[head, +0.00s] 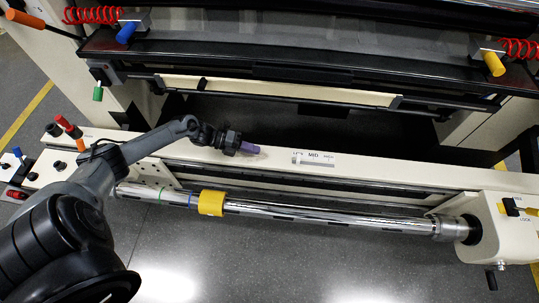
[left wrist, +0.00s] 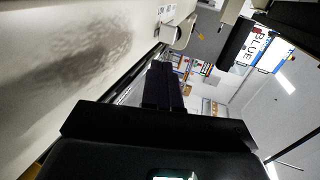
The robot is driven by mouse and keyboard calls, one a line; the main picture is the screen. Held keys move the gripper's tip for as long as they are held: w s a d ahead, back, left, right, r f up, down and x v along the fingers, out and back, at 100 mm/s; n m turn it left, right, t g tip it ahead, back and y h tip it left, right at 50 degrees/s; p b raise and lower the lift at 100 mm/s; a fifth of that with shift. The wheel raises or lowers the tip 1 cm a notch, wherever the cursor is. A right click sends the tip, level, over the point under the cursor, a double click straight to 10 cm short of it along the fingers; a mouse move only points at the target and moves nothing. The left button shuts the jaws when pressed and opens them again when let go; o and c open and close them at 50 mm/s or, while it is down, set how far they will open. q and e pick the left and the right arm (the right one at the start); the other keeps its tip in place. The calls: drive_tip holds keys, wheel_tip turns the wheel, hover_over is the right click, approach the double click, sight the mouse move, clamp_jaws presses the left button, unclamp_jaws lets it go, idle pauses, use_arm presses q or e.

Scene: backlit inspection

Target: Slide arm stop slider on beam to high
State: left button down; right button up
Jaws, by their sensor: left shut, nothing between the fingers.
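The cream beam (head: 400,172) runs across the middle of the head view. The slider body is not clearly visible. My right gripper is not in view.
A chrome roller (head: 320,212) with a yellow collar (head: 211,202) runs along the front of the beam. Colored knobs (head: 68,127) stand at the left end. A dark machine rail (head: 300,58) lies behind. The beam top right of the plate looks clear.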

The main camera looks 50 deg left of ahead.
sight(287, 161)
use_arm(q)
drive_tip(key=shift+w+d+f, duration=0.2)
drive_tip(key=shift+w+d, duration=0.1)
drive_tip(key=b+x, duration=0.1)
drive_tip(key=x, duration=0.2)
drive_tip(key=b+x, duration=0.2)
drive_tip(key=x, duration=0.2)
drive_tip(key=r+b+x, duration=0.1)
drive_tip(key=x, duration=0.3)
drive_tip(key=shift+w+d, duration=0.1)
drive_tip(key=shift+d, duration=0.1)
drive_tip(key=shift+w+d+b, duration=0.45)
drive_tip(key=shift+w+d, duration=0.05)
drive_tip(key=shift+d, duration=0.05)
drive_tip(key=shift+r, duration=0.1)
